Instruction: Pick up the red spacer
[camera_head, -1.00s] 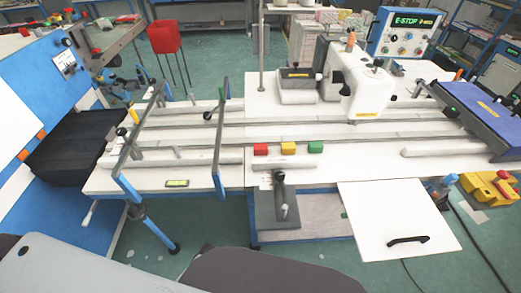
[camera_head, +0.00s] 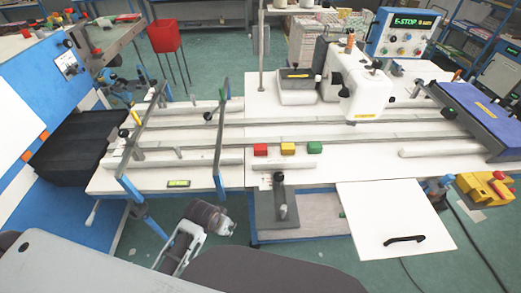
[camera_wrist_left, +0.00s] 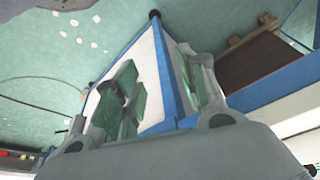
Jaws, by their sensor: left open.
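The red spacer (camera_head: 260,149) is a small red block in the head view. It sits on the white worktable, left of the yellow block (camera_head: 287,149) and the green block (camera_head: 314,147). My left gripper (camera_head: 204,222) is in front of the table's front edge, lower and left of the red spacer and apart from it. In the left wrist view, my left gripper (camera_wrist_left: 156,85) has its fingers spread, with nothing held between them. The red spacer cannot be made out in that view. My right gripper is not in view.
The white worktable (camera_head: 220,178) carries long rails and blue upright frames (camera_head: 131,190) left of the blocks. A white sewing machine (camera_head: 355,95) stands behind them. A grey bracket with a post (camera_head: 282,211) is in front. A white panel (camera_head: 390,215) juts out at front right.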

